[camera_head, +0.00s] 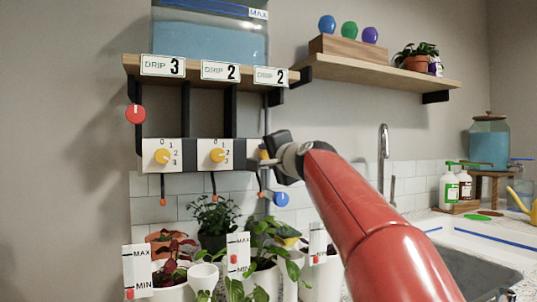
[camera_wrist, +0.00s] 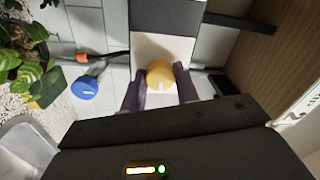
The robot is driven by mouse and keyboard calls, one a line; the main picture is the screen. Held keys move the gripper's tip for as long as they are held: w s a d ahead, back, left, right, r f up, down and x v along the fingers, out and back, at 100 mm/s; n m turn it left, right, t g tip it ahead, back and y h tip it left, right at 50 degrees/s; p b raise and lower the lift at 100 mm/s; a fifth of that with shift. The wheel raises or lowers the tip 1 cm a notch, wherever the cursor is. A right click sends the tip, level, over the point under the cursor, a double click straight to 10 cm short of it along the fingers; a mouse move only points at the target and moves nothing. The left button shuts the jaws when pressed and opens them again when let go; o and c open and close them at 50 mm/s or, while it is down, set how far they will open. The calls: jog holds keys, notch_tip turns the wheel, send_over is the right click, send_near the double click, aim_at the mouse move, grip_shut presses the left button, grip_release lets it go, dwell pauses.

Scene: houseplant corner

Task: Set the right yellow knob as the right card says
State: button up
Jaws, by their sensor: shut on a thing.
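The right yellow knob (camera_wrist: 160,74) sits between the two dark fingers of my gripper (camera_wrist: 159,88) in the wrist view, and the fingers are shut on it. In the head view only a sliver of this knob (camera_head: 264,154) shows beside my gripper (camera_head: 261,163). Its dial numbers are hidden there, so I cannot tell its setting. The right card (camera_head: 270,76) on the shelf edge reads DRIP 2.
The middle yellow knob (camera_head: 217,155) and left yellow knob (camera_head: 162,156) are on white plates to the left. A blue knob (camera_head: 281,199) hangs just below my gripper, and a red knob (camera_head: 136,113) is far left. Potted plants (camera_head: 265,275) stand below.

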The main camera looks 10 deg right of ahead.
dwell(0.4)
jog(key=o, duration=1)
jog(key=shift+c, duration=0.2)
jog(key=b+v, duration=0.2)
jog(key=v, duration=0.5)
jog(key=shift+s+b, duration=0.35)
jog(key=shift+s, duration=0.05)
jog(key=shift+d, duration=0.1)
